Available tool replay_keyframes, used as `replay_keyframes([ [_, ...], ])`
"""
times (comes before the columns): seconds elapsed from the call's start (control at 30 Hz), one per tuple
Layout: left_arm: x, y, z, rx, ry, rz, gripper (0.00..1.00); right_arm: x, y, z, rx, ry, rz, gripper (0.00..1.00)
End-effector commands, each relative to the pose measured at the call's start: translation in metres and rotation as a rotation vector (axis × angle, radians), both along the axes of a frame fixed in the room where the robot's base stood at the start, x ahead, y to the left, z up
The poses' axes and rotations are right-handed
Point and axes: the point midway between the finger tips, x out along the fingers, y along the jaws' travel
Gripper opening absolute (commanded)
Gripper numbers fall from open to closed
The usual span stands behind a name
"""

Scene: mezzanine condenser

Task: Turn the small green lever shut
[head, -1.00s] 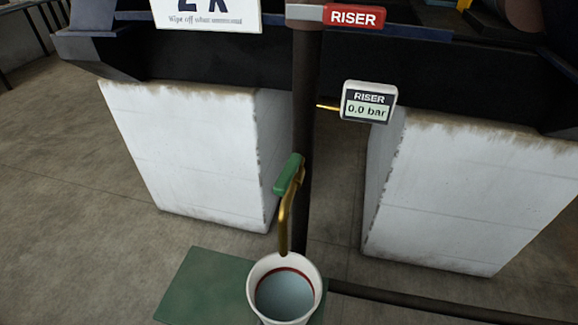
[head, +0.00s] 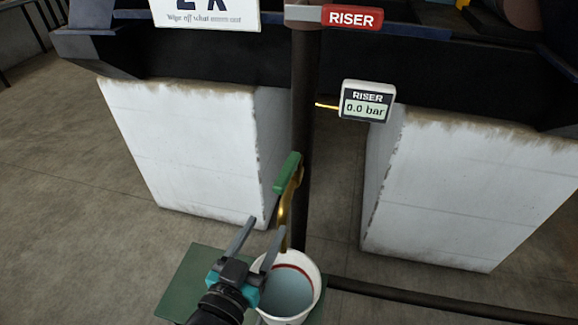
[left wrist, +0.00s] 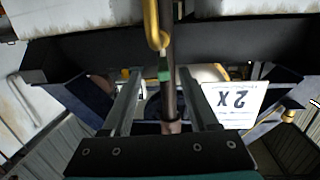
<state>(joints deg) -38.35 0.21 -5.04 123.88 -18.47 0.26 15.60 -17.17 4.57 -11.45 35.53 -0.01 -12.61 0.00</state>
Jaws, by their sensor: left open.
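The small green lever (head: 288,172) sits tilted at the top of a brass drain spout (head: 283,208) on the dark vertical pipe (head: 303,110). The spout points down into a white bucket (head: 316,268) holding bluish water with a red line inside. My left gripper (head: 264,230) is open and empty, in front of and below the lever, partly over the bucket. Its fingers point up toward the lever without touching it. In the left wrist view the lever's green end (left wrist: 163,75) shows between the open fingers, beyond them, near the brass spout (left wrist: 153,25). My right gripper is not in view.
The bucket stands on a green platform (head: 190,283). A gauge (head: 368,102) reads "RISER 0.0 bar" right of the pipe. A red RISER tag (head: 352,17) is above. Pale concrete blocks (head: 190,150) stand either side. A dark pipe (head: 430,300) runs right along the floor.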

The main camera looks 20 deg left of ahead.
Motion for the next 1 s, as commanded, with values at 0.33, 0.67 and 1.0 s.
replay_keyframes([
  [0.33,0.008,0.003,0.036,-0.003,-0.076,0.008,0.60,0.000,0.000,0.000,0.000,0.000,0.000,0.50],
  [0.67,0.052,0.000,0.036,-0.003,-0.077,0.007,0.60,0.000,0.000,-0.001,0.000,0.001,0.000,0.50],
  [1.0,0.101,-0.004,0.035,-0.002,-0.074,0.007,0.60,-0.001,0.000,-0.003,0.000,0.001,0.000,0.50],
])
